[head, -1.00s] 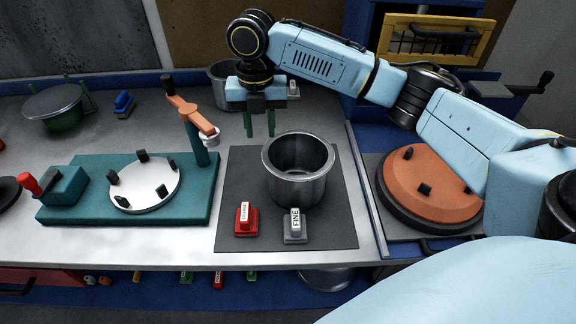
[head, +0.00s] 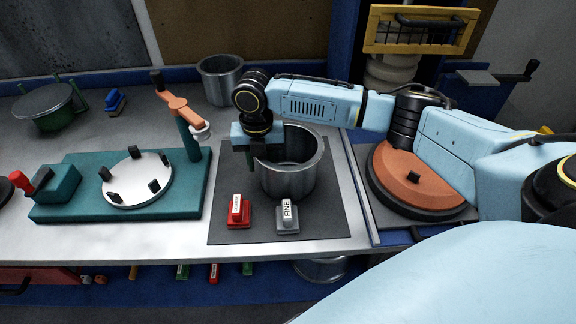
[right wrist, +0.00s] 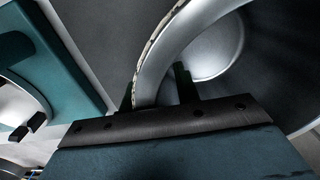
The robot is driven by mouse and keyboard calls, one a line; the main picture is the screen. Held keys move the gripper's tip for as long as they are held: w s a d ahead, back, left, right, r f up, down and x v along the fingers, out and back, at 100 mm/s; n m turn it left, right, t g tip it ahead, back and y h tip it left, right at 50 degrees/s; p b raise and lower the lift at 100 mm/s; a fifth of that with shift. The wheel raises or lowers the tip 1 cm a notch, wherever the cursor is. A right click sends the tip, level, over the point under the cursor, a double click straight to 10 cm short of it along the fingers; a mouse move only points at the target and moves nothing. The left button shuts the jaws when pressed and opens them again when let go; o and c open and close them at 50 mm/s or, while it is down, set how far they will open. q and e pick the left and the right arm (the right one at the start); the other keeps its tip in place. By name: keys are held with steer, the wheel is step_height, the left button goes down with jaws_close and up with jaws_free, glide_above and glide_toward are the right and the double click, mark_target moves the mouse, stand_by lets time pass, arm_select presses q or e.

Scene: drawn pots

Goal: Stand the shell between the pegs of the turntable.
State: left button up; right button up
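The shell, an open grey metal cylinder (head: 292,180), stands upright on a dark mat (head: 325,222). The turntable (head: 132,178) is a white disc with several black pegs on a teal base, left of the mat. My right gripper (head: 256,160) points down at the shell's left rim. In the right wrist view its two fingers (right wrist: 156,92) straddle the shell's wall (right wrist: 160,50), one outside and one inside, with a gap showing on the inner side. The inner finger is mostly hidden in the head view. My left gripper is not in view.
A red block (head: 238,212) and a grey block marked FINE (head: 287,217) sit in front of the shell. An orange-armed post (head: 188,125) rises behind the turntable. Another metal pot (head: 220,80) stands at the back. An orange wheel (head: 420,185) lies to the right.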

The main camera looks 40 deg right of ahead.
steer(key=shift+c, duration=0.2)
jaws_close()
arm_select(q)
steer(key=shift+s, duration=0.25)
